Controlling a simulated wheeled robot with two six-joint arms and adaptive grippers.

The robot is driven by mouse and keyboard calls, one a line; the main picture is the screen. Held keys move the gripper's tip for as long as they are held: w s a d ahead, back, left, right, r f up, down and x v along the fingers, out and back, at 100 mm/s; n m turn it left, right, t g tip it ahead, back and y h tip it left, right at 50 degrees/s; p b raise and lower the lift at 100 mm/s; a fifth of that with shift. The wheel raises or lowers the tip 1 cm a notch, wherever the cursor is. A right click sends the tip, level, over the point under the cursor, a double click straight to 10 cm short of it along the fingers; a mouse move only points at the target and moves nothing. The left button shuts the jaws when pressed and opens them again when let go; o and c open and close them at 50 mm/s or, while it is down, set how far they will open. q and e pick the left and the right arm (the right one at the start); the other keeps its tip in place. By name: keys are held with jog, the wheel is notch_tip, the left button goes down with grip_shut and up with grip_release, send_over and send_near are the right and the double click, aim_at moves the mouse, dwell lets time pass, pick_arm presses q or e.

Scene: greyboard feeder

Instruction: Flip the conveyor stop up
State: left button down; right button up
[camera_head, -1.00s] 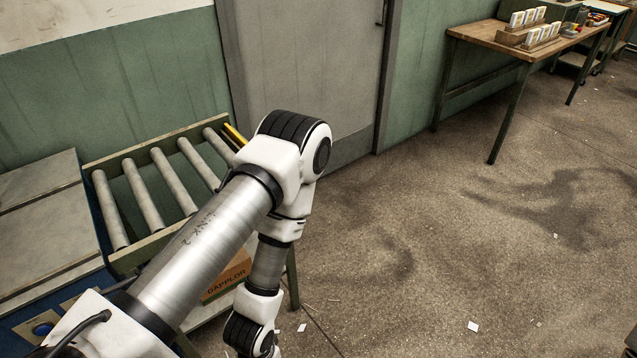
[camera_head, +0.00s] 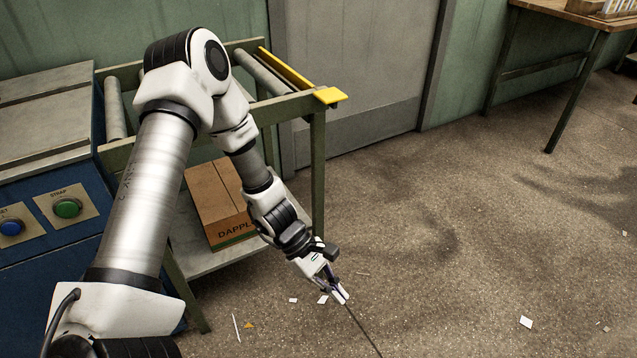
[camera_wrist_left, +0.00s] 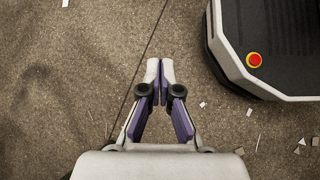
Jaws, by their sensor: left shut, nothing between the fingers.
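The conveyor stop is a yellow bar (camera_head: 285,68) across the right end of the roller conveyor (camera_head: 262,108), with a flat yellow tab (camera_head: 330,96) at its near corner. The bar looks low, about level with the frame. My left gripper (camera_head: 341,296) hangs over the floor, in front of and below the tab, well apart from it. In the left wrist view the fingers (camera_wrist_left: 160,82) are together and hold nothing. My left arm hides much of the rollers. My right gripper is in neither view.
A cardboard box (camera_head: 213,205) lies on the shelf under the conveyor. A blue cabinet with a green button (camera_head: 68,208) and a blue button (camera_head: 11,227) stands at left. A wooden table (camera_head: 570,8) stands far right. The floor between is open, with paper scraps.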

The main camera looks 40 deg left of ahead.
pick_arm(q)
jog(key=w+f+n+t+h+b, duration=0.1)
jog(key=w+n+t+h+b, duration=0.3)
jog(key=w, duration=0.3)
jog(key=w+a+r+n+t+h+b, duration=0.2)
jog(key=w+a+r+n+t+b, duration=0.3)
jog(key=w+a+t+b, duration=0.45)
jog(key=a+r+n+t+y+b, duration=0.4)
jog(key=a+r+t, duration=0.6)
jog(key=a, duration=0.4)
jog(key=shift+s+a+n+t+b, duration=0.4)
jog(key=shift+n+b, duration=0.3)
jog(key=shift+b, duration=0.2)
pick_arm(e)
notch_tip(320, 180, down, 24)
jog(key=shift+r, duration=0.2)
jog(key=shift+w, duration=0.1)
